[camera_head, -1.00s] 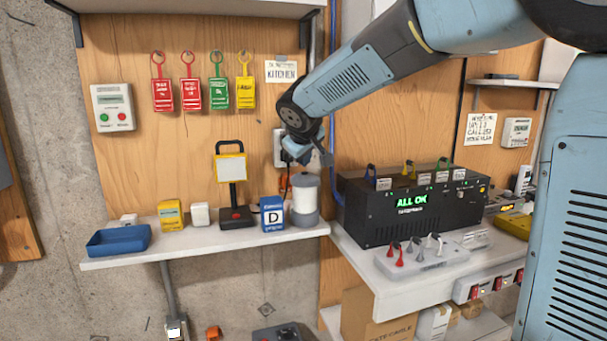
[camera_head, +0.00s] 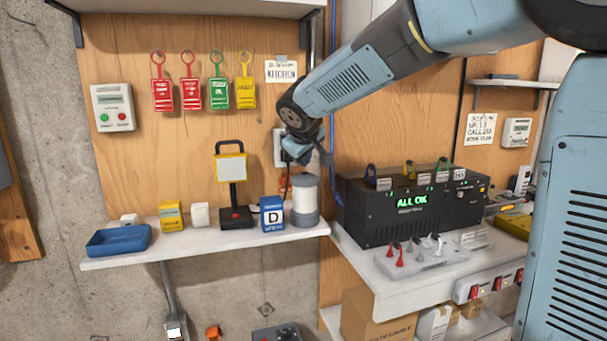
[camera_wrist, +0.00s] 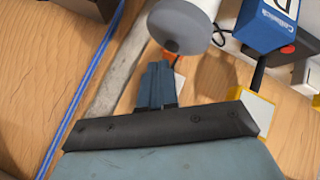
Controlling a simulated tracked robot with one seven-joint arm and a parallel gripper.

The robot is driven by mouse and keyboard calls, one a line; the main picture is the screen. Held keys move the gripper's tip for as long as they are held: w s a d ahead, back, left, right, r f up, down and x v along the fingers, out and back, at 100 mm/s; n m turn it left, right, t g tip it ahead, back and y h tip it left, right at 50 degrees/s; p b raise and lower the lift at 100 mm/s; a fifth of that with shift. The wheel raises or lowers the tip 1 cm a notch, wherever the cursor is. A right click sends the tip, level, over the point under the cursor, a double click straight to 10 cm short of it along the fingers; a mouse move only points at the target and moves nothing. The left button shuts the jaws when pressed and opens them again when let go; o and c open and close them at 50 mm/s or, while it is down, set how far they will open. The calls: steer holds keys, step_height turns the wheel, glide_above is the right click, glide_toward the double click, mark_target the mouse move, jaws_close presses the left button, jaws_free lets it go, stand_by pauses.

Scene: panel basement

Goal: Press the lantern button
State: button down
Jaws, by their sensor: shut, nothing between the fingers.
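The lantern (camera_head: 231,170) stands upright on the left shelf, with a black handle, a pale panel in a yellow frame and a dark base. Its red button (camera_head: 236,214) is on top of the base. My gripper (camera_head: 303,163) is shut and empty, above the white-and-grey cylinder (camera_head: 305,202), to the right of the lantern and apart from it. In the wrist view the shut fingers (camera_wrist: 156,84) point towards the wall.
A black "ALL OK" unit (camera_head: 350,220) sits on the right bench. Tags hang above.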

steer(key=shift+f, duration=0.7)
stand_by(0.8)
steer(key=shift+r, duration=0.8)
steer(key=shift+r, duration=2.5)
